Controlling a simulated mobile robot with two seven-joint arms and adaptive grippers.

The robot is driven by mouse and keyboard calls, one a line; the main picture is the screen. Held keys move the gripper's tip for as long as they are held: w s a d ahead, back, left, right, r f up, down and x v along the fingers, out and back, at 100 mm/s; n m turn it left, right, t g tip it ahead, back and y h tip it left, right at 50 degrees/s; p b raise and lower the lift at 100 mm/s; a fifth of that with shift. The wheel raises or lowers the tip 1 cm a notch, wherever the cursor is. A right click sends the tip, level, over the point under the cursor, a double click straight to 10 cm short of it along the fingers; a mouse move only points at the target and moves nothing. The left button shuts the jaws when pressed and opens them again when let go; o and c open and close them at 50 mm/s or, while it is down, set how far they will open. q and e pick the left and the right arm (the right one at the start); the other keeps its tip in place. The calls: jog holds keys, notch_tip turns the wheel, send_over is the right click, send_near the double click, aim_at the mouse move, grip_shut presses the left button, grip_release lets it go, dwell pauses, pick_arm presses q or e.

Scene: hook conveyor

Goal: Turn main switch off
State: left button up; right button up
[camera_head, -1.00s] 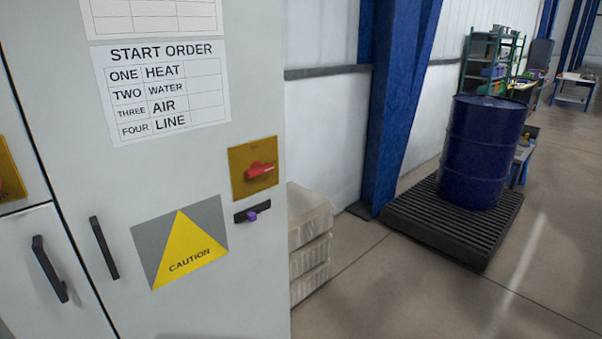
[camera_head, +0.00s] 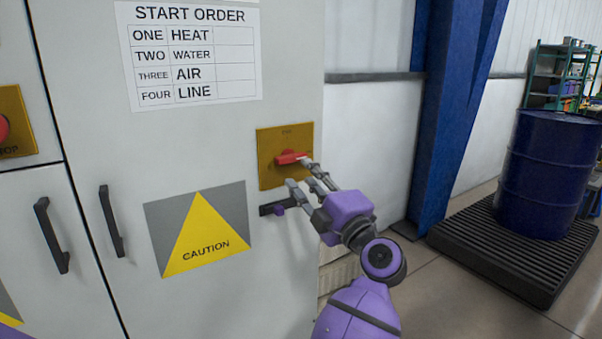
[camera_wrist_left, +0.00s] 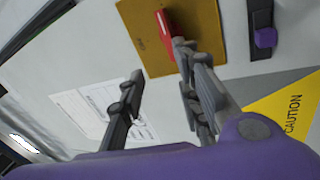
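The main switch is a red handle (camera_head: 289,158) lying roughly sideways on a square yellow plate (camera_head: 270,172) on the grey cabinet door. My left gripper (camera_head: 298,172) is in front of the plate's right side with its fingers apart. One finger is at the handle's right end, the other lower, near the plate's bottom edge. In the left wrist view the red handle (camera_wrist_left: 166,22) shows close to one fingertip of the open gripper (camera_wrist_left: 159,58). I cannot tell whether they touch. Nothing is between the fingers. My right gripper is not in view.
A black latch with a purple piece (camera_head: 278,210) sits just below the plate, close to the lower finger. A caution sign (camera_head: 205,245) and a start-order sheet (camera_head: 192,95) are on the door. A blue drum (camera_head: 548,180) stands farther right.

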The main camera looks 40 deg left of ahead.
aim_at(294, 159)
pick_arm(q)
jog(key=w+a+h, duration=0.1)
jog(key=a, duration=0.1)
jog(key=w+a+n+g+h, duration=0.1)
jog(key=w+a, duration=0.1)
jog(key=w+a+n, duration=0.1)
jog(key=w+a, duration=0.1)
jog(key=shift+w+a+r+g+h, duration=0.2)
jog(key=shift+a+r+g+h, duration=0.2)
grip_shut()
